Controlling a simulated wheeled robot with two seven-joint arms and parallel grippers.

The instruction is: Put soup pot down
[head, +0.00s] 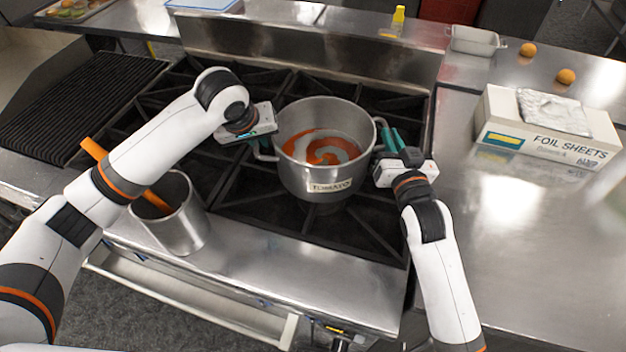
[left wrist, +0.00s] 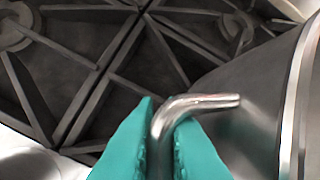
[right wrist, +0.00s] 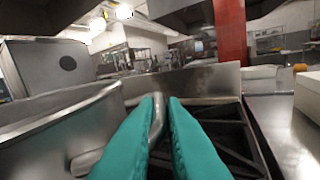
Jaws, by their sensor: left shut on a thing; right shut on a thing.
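The soup pot (head: 322,178) is a steel pot with a label on its front and red-orange soup with a pale swirl inside. It is over the stove's black grates (head: 240,190), upright; I cannot tell whether its base touches them. My left gripper (head: 262,146) is at the pot's left side, its teal fingers shut on the left handle (left wrist: 195,102). My right gripper (head: 388,146) is at the right side, shut on the right handle (right wrist: 157,118). The pot wall also shows in the left wrist view (left wrist: 255,110) and the right wrist view (right wrist: 50,130).
A steel canister (head: 178,222) with an orange utensil (head: 150,192) stands front left. A foil sheets box (head: 545,128) is on the right counter, with free counter in front of it. A yellow bottle (head: 398,20) and a metal tray (head: 474,40) stand at the back.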

